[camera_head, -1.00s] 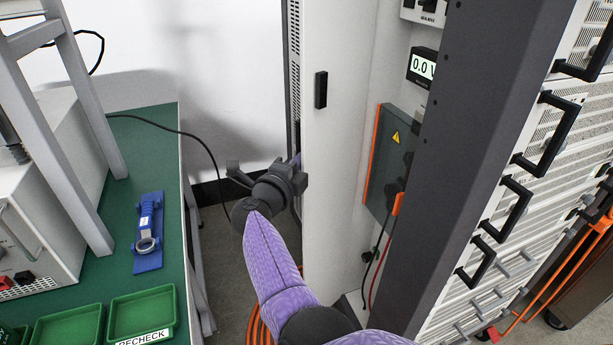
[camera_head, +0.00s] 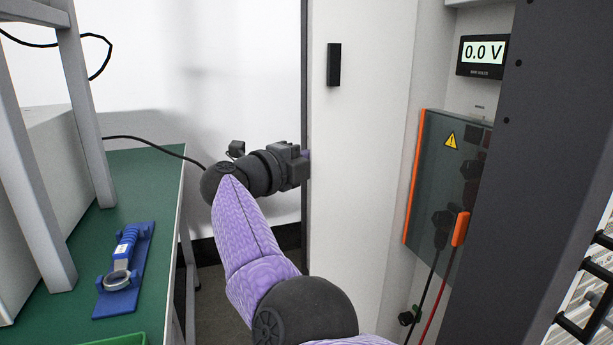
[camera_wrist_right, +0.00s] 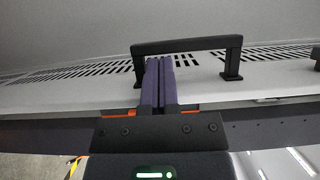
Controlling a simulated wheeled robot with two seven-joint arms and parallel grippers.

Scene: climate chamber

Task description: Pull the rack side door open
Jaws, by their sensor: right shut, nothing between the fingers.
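The rack's tall pale side panel (camera_head: 350,190), apparently the side door, stands upright left of the exposed rack interior, with a small black block (camera_head: 334,65) on its near face. My right gripper (camera_head: 306,165) is at its left edge, its fingertips mostly hidden behind that edge in the head view. In the right wrist view, a black bar handle (camera_wrist_right: 195,44) stands on a vented pale surface. The right fingers (camera_wrist_right: 160,82) are shut and empty, close to the handle's left post, tips just under the bar. Contact cannot be told. My left gripper is out of view.
A green-topped bench (camera_head: 60,235) with a blue fixture (camera_head: 125,270) stands at left. In the rack are a 0.0 V meter (camera_head: 484,55), an orange-edged cover (camera_head: 445,180) and red and black cables. A dark rack post (camera_head: 535,180) stands at right. Floor shows between bench and panel.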

